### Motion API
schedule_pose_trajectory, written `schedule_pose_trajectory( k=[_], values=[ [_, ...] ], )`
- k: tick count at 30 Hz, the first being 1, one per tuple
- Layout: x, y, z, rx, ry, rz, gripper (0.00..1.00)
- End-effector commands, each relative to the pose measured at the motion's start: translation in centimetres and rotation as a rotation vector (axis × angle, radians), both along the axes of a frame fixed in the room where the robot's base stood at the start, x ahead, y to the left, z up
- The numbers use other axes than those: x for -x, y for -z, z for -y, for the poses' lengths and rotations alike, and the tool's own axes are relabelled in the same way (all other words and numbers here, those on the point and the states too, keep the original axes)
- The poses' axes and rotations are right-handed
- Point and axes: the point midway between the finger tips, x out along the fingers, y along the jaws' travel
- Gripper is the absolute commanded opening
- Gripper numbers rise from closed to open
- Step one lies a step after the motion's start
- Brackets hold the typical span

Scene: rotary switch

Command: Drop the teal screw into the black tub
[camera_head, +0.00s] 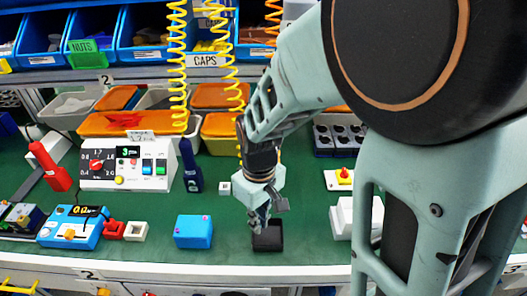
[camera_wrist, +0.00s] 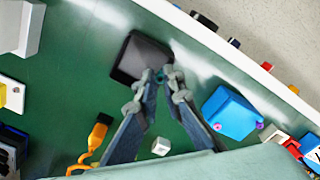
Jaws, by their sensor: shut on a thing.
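My gripper (camera_head: 259,222) points down at the front of the green bench. In the wrist view its fingertips (camera_wrist: 161,82) are close together on a small dark teal piece, the teal screw (camera_wrist: 162,75). The screw is mostly hidden between the fingers, and I cannot make it out in the head view. The black tub (camera_head: 268,242) is a small, dark, square open box near the bench's front edge. In the wrist view the fingertips and screw overlap the near right edge of the tub (camera_wrist: 135,55). I cannot tell their exact height above it.
A blue block (camera_head: 193,231) stands left of the tub, and a small white cube (camera_head: 225,188) lies behind it. A white control box (camera_head: 128,165) with knobs stands further left. Bins line the back.

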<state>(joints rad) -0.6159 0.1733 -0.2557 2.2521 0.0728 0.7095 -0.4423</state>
Motion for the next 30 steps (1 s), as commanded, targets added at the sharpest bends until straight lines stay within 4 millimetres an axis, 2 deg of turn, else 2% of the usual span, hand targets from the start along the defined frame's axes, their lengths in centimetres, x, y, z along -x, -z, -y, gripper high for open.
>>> schedule_pose_trajectory(
  k=[1,3,14,22,30],
  values=[
    [-0.4,1.4,0.4,0.0,0.002,0.0,0.0],
    [-0.9,2.1,0.9,0.0,0.002,0.0,0.0],
    [-2.0,3.5,1.9,0.0,0.002,0.0,0.0],
    [-2.2,6.7,2.2,0.001,0.0,-0.001,0.0],
    [-2.2,6.8,2.2,0.0,0.0,0.0,0.0]
  ],
)
